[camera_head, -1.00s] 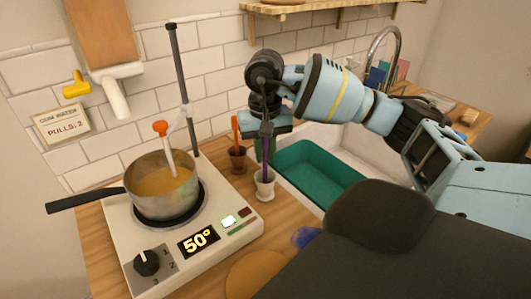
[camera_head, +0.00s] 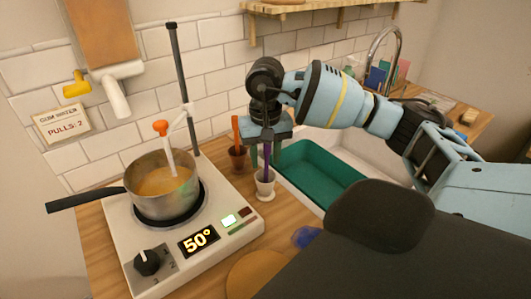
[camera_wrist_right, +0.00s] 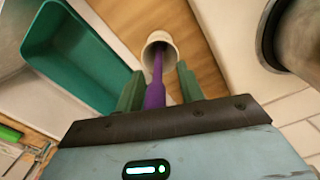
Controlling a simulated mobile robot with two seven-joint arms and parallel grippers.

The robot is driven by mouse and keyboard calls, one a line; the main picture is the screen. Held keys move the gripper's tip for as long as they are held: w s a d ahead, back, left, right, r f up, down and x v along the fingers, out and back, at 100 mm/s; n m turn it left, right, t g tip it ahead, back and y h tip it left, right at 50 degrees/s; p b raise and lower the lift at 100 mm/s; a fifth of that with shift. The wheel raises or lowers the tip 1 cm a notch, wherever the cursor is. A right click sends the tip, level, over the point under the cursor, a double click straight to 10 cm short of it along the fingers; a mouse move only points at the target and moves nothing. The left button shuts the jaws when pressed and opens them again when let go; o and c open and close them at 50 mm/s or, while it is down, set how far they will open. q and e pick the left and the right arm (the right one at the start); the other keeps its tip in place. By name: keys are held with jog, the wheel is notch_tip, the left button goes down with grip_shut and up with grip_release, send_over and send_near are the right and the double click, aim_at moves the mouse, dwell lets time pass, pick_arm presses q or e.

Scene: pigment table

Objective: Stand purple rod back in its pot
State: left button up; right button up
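The purple rod (camera_head: 267,165) stands roughly upright with its lower end inside the mouth of the small white pot (camera_head: 265,189). In the right wrist view the rod (camera_wrist_right: 155,93) reaches into the pot's opening (camera_wrist_right: 159,40); how deep its end sits is hidden. My right gripper (camera_head: 266,156) is around the rod above the pot. Its two green fingers (camera_wrist_right: 160,88) stand apart on either side of the rod, with gaps between them and it. The rod's upper part is partly hidden by the gripper. My left gripper is not in view.
A dark brown pot (camera_head: 238,162) with an orange rod (camera_head: 236,131) stands just left of the white pot. A hot plate (camera_head: 150,235) with a saucepan (camera_head: 165,203) is to the left. A green basin (camera_head: 320,180) lies to the right. A blue lump (camera_head: 305,237) lies in front.

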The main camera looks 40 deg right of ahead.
notch_tip(320, 180, up, 7)
jog(key=shift+f, duration=0.2)
notch_tip(320, 180, up, 5)
jog(key=shift+f+p, duration=0.15)
jog(key=shift+p, duration=0.25)
jog(key=shift+r, duration=0.5)
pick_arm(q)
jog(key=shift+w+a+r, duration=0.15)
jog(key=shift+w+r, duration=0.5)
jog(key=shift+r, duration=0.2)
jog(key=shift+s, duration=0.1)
